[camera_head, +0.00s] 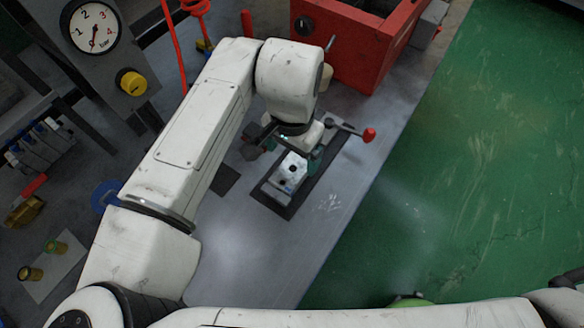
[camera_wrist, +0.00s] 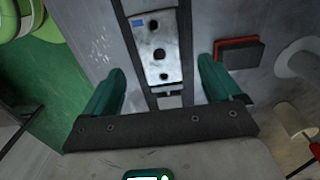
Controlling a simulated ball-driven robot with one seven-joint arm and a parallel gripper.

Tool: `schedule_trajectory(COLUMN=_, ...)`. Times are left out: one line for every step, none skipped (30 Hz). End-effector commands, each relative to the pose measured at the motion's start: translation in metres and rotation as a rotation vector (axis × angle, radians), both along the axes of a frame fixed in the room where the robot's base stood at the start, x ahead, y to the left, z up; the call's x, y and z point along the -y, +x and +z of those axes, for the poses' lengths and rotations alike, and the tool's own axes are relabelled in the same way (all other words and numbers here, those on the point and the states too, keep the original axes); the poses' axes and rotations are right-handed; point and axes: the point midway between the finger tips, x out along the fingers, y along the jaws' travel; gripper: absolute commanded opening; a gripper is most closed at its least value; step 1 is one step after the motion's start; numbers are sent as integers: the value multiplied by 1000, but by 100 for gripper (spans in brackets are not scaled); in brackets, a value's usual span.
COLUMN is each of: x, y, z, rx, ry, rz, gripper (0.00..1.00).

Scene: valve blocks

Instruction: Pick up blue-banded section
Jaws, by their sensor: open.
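A silver metal valve section (camera_wrist: 160,50) with dark holes and a small blue patch near its upper left corner stands in the wrist view. It also shows in the head view (camera_head: 291,173), partly under my gripper, with blue specks on its face. It sits on a dark strip (camera_head: 282,207) on the grey bench. My gripper (camera_wrist: 161,72) is open, with one teal finger on each side of the section's near end. Bare bench shows between each finger and the metal in the wrist view, so they look apart. Height above the section is hard to judge.
A lever with a red knob (camera_head: 369,135) stands close right of my gripper. A red box (camera_head: 350,45) is behind it. A red-and-black pad (camera_wrist: 240,53) lies right of the section. The bench (camera_head: 240,245) is clear in front; green floor (camera_head: 480,160) lies beyond its right edge.

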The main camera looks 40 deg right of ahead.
Motion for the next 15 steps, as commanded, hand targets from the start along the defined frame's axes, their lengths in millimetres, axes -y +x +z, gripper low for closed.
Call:
schedule_trajectory(x=0, y=0, z=-5, rx=-2, ry=-1, rz=1, gripper=92)
schedule_trajectory(x=0, y=0, z=-7, rx=-1, ry=0, rz=1, gripper=92)
schedule_trajectory(x=0, y=0, z=-10, rx=0, ry=-1, rz=0, gripper=92)
schedule_trajectory(x=0, y=0, z=-11, rx=1, ry=-1, rz=0, gripper=92)
schedule_trajectory(x=0, y=0, z=-13, rx=1, ry=0, rz=0, gripper=92)
schedule_trajectory(x=0, y=0, z=-16, rx=0, ry=1, rz=0, gripper=92)
schedule_trajectory(x=0, y=0, z=-18, rx=0, ry=1, rz=0, gripper=92)
schedule_trajectory(x=0, y=0, z=-22, rx=0, ry=0, rz=0, gripper=92)
schedule_trajectory(x=0, y=-1, z=-28, rx=-1, ry=1, rz=1, gripper=92)
schedule_trajectory(x=0, y=-1, z=-32, rx=-2, ry=2, rz=1, gripper=92)
schedule_trajectory(x=1, y=0, z=-37, rx=0, ry=0, rz=0, gripper=92)
schedule_trajectory(x=0, y=-1, z=-43, rx=-2, ry=2, rz=0, gripper=92)
schedule_trajectory(x=1, y=-1, z=-48, rx=-1, ry=0, rz=1, gripper=92)
schedule_trajectory(x=1, y=-1, z=-51, rx=-1, ry=-1, rz=1, gripper=92)
schedule_trajectory(x=1, y=-1, z=-56, rx=-1, ry=0, rz=0, gripper=92)
